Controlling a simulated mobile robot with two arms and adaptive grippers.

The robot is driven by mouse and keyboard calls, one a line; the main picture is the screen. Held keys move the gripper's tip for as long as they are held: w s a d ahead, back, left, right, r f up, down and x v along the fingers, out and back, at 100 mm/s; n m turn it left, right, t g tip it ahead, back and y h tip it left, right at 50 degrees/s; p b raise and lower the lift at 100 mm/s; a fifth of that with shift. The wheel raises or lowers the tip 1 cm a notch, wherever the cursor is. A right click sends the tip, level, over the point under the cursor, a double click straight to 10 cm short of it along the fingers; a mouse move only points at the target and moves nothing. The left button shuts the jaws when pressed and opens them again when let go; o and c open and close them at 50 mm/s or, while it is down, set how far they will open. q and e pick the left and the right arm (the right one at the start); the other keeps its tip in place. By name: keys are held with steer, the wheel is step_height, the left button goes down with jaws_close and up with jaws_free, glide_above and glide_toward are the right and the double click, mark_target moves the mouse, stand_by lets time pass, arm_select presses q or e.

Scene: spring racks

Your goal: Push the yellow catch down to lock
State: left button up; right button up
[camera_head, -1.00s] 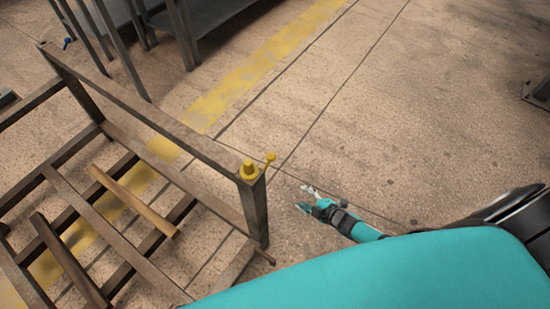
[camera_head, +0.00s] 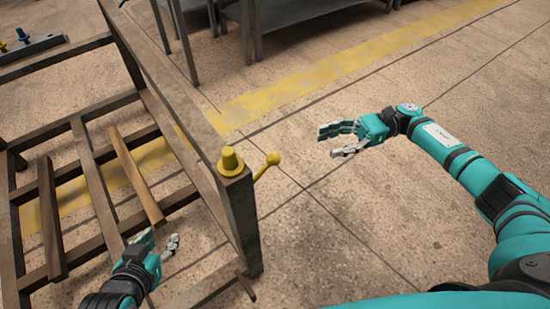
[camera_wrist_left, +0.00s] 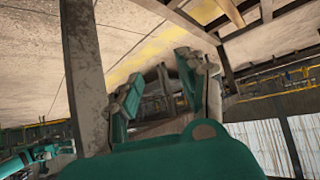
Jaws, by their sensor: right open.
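The yellow catch (camera_head: 266,167) is a short lever with a ball end at the top of the rack's corner post. It slants up and to the right. A yellow stepped cap (camera_head: 231,162) sits on top of the same post. My left gripper (camera_head: 158,242) is open and empty, left of the post and over the rack's lower bars. It also shows open in the left wrist view (camera_wrist_left: 155,95), where I cannot make out the catch. My right gripper (camera_head: 333,141) is open and empty, to the right of the catch and apart from it.
The metal rack (camera_head: 178,90) fills the left side, with a corner post (camera_head: 243,225) and a wooden bar (camera_head: 135,176) across its lower frame. A grey table (camera_head: 300,12) stands at the back. The floor right of the rack is clear.

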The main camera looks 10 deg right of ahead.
mark_target(273, 158)
arm_select(q)
steer(key=s+a+f+g+y+p, duration=0.1)
steer(key=s+a+f+g, duration=0.1)
steer(key=s, duration=0.5)
steer(key=f+g, duration=0.1)
steer(key=g, duration=0.1)
steer(key=shift+a+f+g, duration=0.25)
steer(key=shift+f+g, duration=0.05)
steer(key=shift+f, duration=0.05)
arm_select(e)
steer(key=a, duration=0.5)
steer(key=s+a, duration=0.1)
steer(key=a, duration=0.9)
steer(key=shift+s, duration=0.4)
arm_select(q)
steer(key=shift+s, duration=0.1)
arm_select(e)
steer(key=shift+c, duration=0.3)
jaws_close()
